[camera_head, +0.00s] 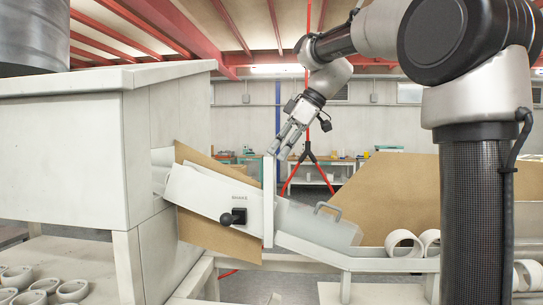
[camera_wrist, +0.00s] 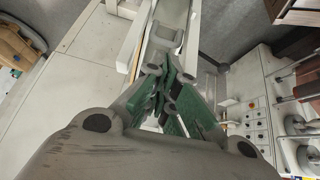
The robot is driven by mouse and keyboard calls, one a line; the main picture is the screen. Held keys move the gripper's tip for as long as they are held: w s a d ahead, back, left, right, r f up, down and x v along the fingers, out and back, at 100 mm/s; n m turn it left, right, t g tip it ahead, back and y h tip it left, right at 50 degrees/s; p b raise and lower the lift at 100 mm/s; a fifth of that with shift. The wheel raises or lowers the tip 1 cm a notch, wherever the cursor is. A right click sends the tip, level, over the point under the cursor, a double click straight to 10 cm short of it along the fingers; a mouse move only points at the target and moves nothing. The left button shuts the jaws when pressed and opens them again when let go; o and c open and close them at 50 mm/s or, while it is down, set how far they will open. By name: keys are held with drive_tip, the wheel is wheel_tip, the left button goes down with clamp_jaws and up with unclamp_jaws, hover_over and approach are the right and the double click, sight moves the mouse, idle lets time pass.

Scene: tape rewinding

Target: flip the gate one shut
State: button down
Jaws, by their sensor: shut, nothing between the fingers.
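A pale sloping chute (camera_head: 205,190) comes out of the big white cabinet. A narrow upright white plate (camera_head: 268,205) stands across the chute and looks like the gate; I cannot read a label naming it gate one. A grey cover with a handle (camera_head: 318,222) lies on the chute just right of the plate. My gripper (camera_head: 283,150) is shut and empty, pointing down close to the plate's top; I cannot tell whether it touches. In the wrist view my green-padded fingers (camera_wrist: 168,90) are closed together above the chute (camera_wrist: 165,35).
White rolls (camera_head: 403,243) stand on the lower track, and several more (camera_head: 45,285) lie at lower left. A brown board (camera_head: 390,195) stands behind. A panel with buttons (camera_wrist: 250,110) shows in the wrist view.

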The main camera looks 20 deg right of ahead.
drive_tip(key=v, duration=0.7)
drive_tip(key=shift+a, duration=0.1)
drive_tip(key=s+d+f+m+h, duration=0.1)
drive_tip(key=d+f+m+h, duration=0.15)
drive_tip(key=f+m, duration=0.3)
drive_tip(key=s+d+f+m+h, duration=0.1)
drive_tip(key=s+d+f+m, duration=0.15)
drive_tip(key=f+m, duration=0.3)
drive_tip(key=s+d+f+m+h, duration=0.1)
drive_tip(key=s+d+f, duration=0.1)
drive_tip(key=s+f, duration=0.5)
drive_tip(key=s+d+f+m+t+h, duration=0.1)
drive_tip(key=s+d+f, duration=0.1)
drive_tip(key=s+f, duration=0.6)
drive_tip(key=s, duration=0.6)
drive_tip(key=shift+d+f+m+h, duration=0.25)
drive_tip(key=shift+d+m+h, duration=0.05)
drive_tip(key=shift+d+h, duration=0.1)
